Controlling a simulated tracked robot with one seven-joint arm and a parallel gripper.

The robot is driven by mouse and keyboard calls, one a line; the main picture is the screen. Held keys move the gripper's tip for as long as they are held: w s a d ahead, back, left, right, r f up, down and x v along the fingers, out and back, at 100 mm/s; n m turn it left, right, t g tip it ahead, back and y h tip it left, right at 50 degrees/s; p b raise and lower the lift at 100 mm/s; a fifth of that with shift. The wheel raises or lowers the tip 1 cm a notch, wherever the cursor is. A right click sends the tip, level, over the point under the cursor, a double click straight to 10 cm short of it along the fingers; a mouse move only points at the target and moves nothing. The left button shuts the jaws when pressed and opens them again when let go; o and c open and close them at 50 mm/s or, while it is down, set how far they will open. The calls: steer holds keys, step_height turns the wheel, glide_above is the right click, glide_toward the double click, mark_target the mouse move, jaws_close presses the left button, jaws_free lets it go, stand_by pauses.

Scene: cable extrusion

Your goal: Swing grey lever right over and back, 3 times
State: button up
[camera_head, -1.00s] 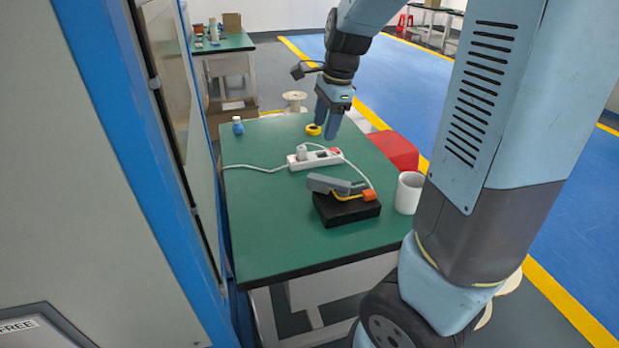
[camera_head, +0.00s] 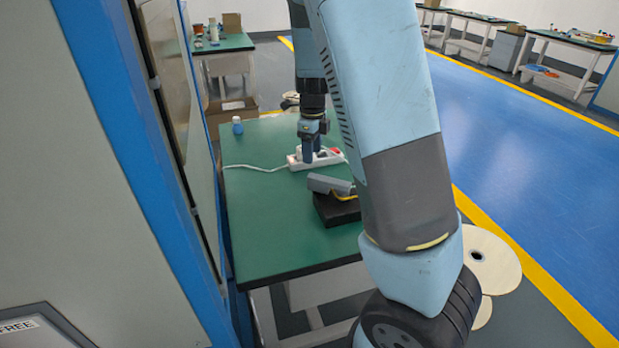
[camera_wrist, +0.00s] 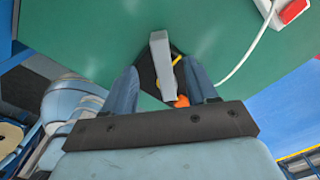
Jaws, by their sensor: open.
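The grey lever (camera_head: 328,184) lies on a black box (camera_head: 338,209) on the green table. It points to the left and is partly hidden on the right by my arm. In the wrist view the lever (camera_wrist: 160,55) shows between my two fingers, with an orange part (camera_wrist: 183,101) and a bit of yellow near its lower end. My gripper (camera_head: 309,157) is open and empty, pointing down in front of the power strip and behind the lever as seen from the head. I cannot tell its exact height above the box.
A white power strip (camera_head: 331,158) with a plug and white cable lies behind the box. A small blue bottle (camera_head: 237,126) stands at the table's far left. The front left of the green table (camera_head: 270,235) is clear. A blue-framed machine stands along the left.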

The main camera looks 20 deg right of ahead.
mark_target(312, 175)
step_height(312, 175, down, 10)
stand_by(0.5)
jaws_close()
stand_by(0.4)
